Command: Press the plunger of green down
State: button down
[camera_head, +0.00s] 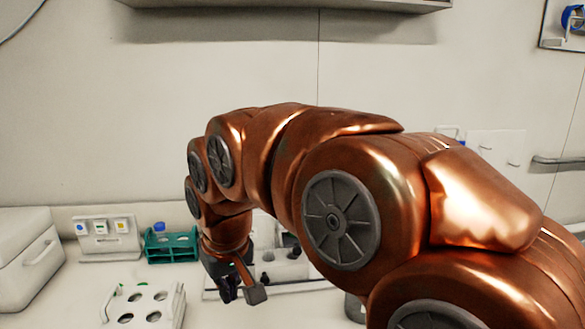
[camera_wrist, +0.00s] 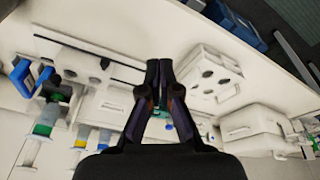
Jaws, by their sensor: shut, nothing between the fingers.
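In the wrist view, an upright-looking device with a green band (camera_wrist: 44,129) stands at the left, with a yellow-banded one (camera_wrist: 82,132) beside it. A plunger on the green one cannot be made out clearly. I cannot pick out this green-banded device in the head view, where my arm covers much of the bench. My gripper (camera_wrist: 159,64) is shut and empty, apart from the green-banded device and to its right in the wrist view. In the head view my gripper (camera_head: 230,290) hangs low over the bench, fingers pointing down.
A teal rack (camera_head: 172,258) stands left of my gripper in the head view. A white block with holes (camera_head: 150,297) is at front left, and a white box (camera_head: 22,250) at far left. A panel with blue, green and yellow squares (camera_head: 104,242) stands by the wall.

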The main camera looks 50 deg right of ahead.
jog(key=w+d+r+m+t+h, duration=0.2)
jog(key=w+d+r+m, duration=0.1)
jog(key=d+r, duration=0.9)
jog(key=w+d+r+m+t+h, duration=0.2)
jog(key=w+d+r+m+h, duration=0.1)
jog(key=d+r, duration=0.9)
jog(key=p+x, duration=0.2)
jog(key=x, duration=0.9)
jog(key=shift+a+f+p, duration=0.15)
jog(key=shift+p, duration=0.2)
jog(key=shift+w+f, duration=0.1)
jog(key=shift+f, duration=0.65)
jog(key=shift+f+t+y+p, duration=0.3)
jog(key=shift+f+p, duration=0.25)
jog(key=shift+f, duration=0.75)
jog(key=shift+f, duration=0.15)
